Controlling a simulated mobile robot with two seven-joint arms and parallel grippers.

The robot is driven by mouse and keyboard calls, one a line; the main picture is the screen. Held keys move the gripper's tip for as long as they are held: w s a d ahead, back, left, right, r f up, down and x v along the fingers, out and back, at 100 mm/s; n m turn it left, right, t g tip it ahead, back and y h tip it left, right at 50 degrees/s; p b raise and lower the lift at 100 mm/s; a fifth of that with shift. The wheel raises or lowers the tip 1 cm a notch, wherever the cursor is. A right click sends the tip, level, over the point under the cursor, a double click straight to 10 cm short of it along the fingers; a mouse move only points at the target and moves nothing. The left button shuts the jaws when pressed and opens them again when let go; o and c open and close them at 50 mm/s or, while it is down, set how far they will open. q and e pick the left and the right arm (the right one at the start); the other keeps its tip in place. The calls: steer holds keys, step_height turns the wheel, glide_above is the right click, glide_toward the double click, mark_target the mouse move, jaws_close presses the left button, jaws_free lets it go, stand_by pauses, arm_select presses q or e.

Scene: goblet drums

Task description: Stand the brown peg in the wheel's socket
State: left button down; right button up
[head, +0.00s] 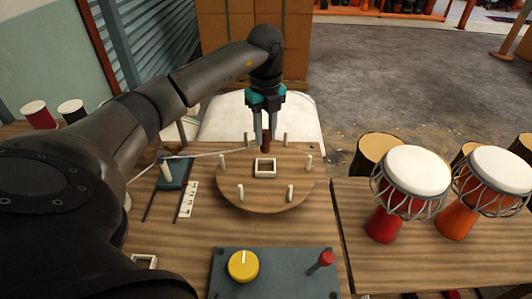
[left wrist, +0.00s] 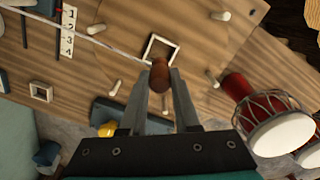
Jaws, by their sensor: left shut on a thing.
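The brown peg (head: 266,142) is held by my left gripper (head: 266,132) above the far part of the wheel. In the left wrist view the peg (left wrist: 160,76) sits between the two fingertips (left wrist: 160,85). The round wooden wheel (head: 265,195) lies on the table with several pale upright pegs around its rim. Its square white-rimmed socket (head: 265,167) is at its middle and looks empty. In the left wrist view the socket (left wrist: 160,48) shows just beyond the brown peg, partly covered by it. My right gripper is not in view.
A dark panel with a yellow knob (head: 243,266) and a red-topped lever (head: 320,262) lies at the front. A numbered strip (head: 188,199) and a slider are left of the wheel. Goblet drums (head: 402,190) stand at the right. A pale cord crosses toward the wheel.

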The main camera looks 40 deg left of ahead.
mark_target(265, 144)
arm_select(q)
step_height(265, 144, down, 4)
steer(key=shift+r, duration=0.2)
steer(key=shift+f+b, duration=0.5)
steer(key=shift+f, duration=1.2)
steer(key=shift+f, duration=0.15)
steer(key=c, duration=0.6)
jaws_free()
steer(key=shift+c, duration=0.2)
step_height(265, 144, up, 12)
steer(key=shift+r+p, duration=0.15)
steer(key=shift+p, duration=0.9)
